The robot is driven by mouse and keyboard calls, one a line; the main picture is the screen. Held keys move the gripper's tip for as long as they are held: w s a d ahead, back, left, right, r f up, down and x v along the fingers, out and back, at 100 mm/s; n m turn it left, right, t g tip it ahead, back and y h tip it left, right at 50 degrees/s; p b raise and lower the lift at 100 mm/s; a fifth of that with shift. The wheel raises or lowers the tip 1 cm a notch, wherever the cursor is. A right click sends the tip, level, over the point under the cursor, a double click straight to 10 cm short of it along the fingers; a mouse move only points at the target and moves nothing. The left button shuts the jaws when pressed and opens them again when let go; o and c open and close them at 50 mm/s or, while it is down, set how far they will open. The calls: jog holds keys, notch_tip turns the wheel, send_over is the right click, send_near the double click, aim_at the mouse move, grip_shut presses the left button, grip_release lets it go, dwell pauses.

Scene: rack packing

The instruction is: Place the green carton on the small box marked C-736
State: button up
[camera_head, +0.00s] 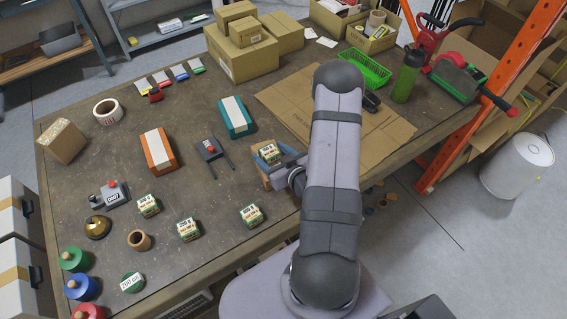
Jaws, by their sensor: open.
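Several small green-and-white cartons with printed labels are on the table. One carton (269,153) is at my gripper, and others stand at the front: a left one (148,205), a middle one (188,229) and a right one (251,215). A larger teal-green carton (236,117) with a white band lies further back. I cannot read C-736 on any box, so I cannot tell which box bears it. My gripper (267,166) is open and low beside the carton at its tips. My arm partly hides it, and I cannot tell whether it touches that carton.
An orange carton (158,151), a black tool (210,149) and a tape roll (107,110) lie on the left half. Brown boxes (243,57) are stacked at the back. Flat cardboard (290,97), a green basket (364,69) and a green bottle (407,75) are to the right.

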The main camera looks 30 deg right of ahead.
jog(key=p+v, duration=0.4)
jog(key=v, duration=0.7)
jog(key=shift+s, duration=0.3)
jog(key=s+a+r+g, duration=0.8)
jog(key=a+r+g, duration=0.3)
jog(key=a+g, duration=0.2)
jog(key=shift+s+a+r, duration=0.25)
jog(key=shift+a, duration=0.5)
